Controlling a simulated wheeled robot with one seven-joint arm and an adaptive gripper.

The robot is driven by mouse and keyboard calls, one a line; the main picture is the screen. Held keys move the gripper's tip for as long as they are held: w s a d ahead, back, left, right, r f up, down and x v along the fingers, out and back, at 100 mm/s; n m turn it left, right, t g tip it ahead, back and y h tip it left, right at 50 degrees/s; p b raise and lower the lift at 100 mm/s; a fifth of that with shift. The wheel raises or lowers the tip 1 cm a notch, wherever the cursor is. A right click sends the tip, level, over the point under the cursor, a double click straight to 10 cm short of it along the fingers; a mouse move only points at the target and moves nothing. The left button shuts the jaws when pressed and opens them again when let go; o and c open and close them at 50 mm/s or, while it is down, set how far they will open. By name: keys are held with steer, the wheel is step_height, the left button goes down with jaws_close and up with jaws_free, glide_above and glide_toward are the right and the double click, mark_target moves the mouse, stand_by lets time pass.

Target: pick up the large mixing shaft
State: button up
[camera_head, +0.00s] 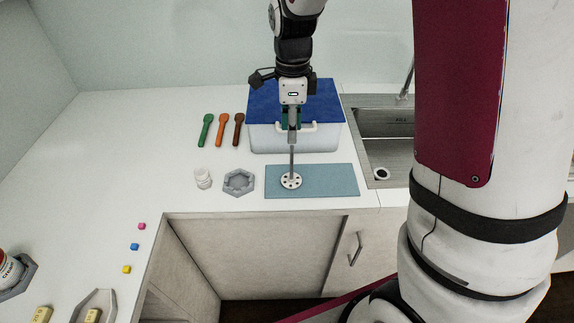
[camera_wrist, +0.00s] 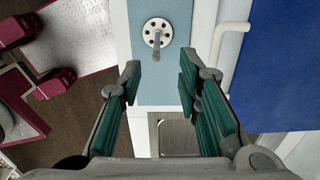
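The large mixing shaft stands upright on its round, holed disc (camera_head: 291,181) on the blue-grey mat (camera_head: 335,181). In the wrist view the disc (camera_wrist: 157,33) and the foreshortened shaft lie ahead of the fingertips, roughly centred on the gap. My gripper (camera_head: 292,122) is above and around the level of the shaft's upper end in the head view, in front of the blue-lidded box. The wrist view shows my gripper (camera_wrist: 159,78) open, its green-padded fingers apart with nothing clasped. The exact depth between fingertips and shaft is hard to tell.
The white box with a blue lid (camera_head: 264,98) stands close behind my gripper. A sink (camera_head: 380,148) is at the right. Green (camera_head: 204,131), orange (camera_head: 221,130) and brown (camera_head: 238,130) spoons lie left, with a grey hexagonal holder (camera_head: 239,191) and white stack (camera_head: 203,179) nearer.

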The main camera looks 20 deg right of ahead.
step_height(320, 180, down, 7)
steer(key=p, duration=0.2)
glide_above(291, 180)
steer(key=shift+w+d+f, duration=0.1)
steer(key=shift+f, duration=1.35)
steer(key=shift+w+f, duration=0.1)
steer(key=shift+f, duration=1.3)
jaws_close()
